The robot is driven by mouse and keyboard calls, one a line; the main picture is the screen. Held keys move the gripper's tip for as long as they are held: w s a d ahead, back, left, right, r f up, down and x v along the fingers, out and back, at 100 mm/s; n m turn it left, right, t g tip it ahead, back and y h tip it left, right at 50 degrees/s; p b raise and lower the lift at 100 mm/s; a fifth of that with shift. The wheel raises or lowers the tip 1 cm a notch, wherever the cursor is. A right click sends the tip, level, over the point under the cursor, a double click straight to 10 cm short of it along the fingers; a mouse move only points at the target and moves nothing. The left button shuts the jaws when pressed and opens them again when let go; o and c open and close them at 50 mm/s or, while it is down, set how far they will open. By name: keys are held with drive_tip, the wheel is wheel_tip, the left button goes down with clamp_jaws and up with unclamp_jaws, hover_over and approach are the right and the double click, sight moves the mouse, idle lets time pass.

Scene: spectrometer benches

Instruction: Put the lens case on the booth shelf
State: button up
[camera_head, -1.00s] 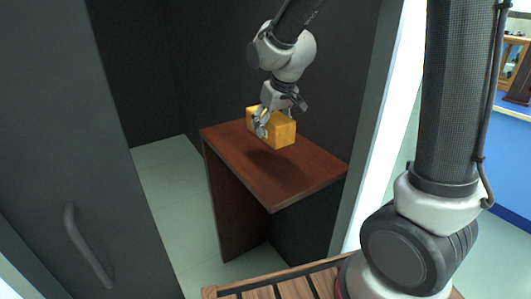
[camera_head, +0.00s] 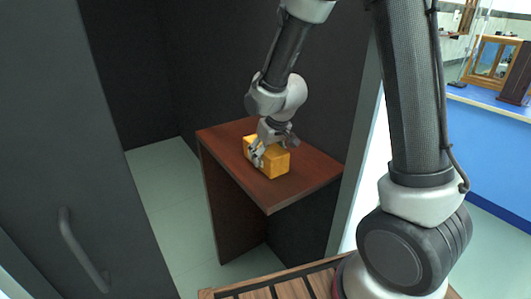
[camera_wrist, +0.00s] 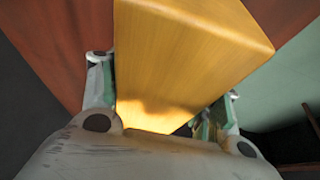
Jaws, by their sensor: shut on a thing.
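The lens case is a yellow-orange box (camera_head: 273,162) at the booth shelf, a reddish-brown board (camera_head: 304,186) inside the dark booth. My gripper (camera_head: 264,152) is shut on the box from above, its fingers on either side. In the wrist view the box (camera_wrist: 190,55) fills the middle between the two fingers (camera_wrist: 160,105), with the red-brown shelf (camera_wrist: 65,45) behind it. The box appears to be at or very close to the shelf top; I cannot tell for certain whether it touches. Its far side is hidden.
A dark door with a handle (camera_head: 80,250) stands open at the left. A slatted wooden surface (camera_head: 270,287) lies at the front. Dark walls close in the shelf's back and right. Bare shelf lies in front of the box. A blue bench (camera_head: 490,150) stands outside at right.

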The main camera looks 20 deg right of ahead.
drive_tip(key=o, duration=1.3)
drive_tip(key=shift+c, duration=0.2)
drive_tip(key=v, duration=1.1)
drive_tip(key=shift+r, duration=0.4)
drive_tip(key=shift+s+r, duration=0.2)
drive_tip(key=shift+r, duration=0.05)
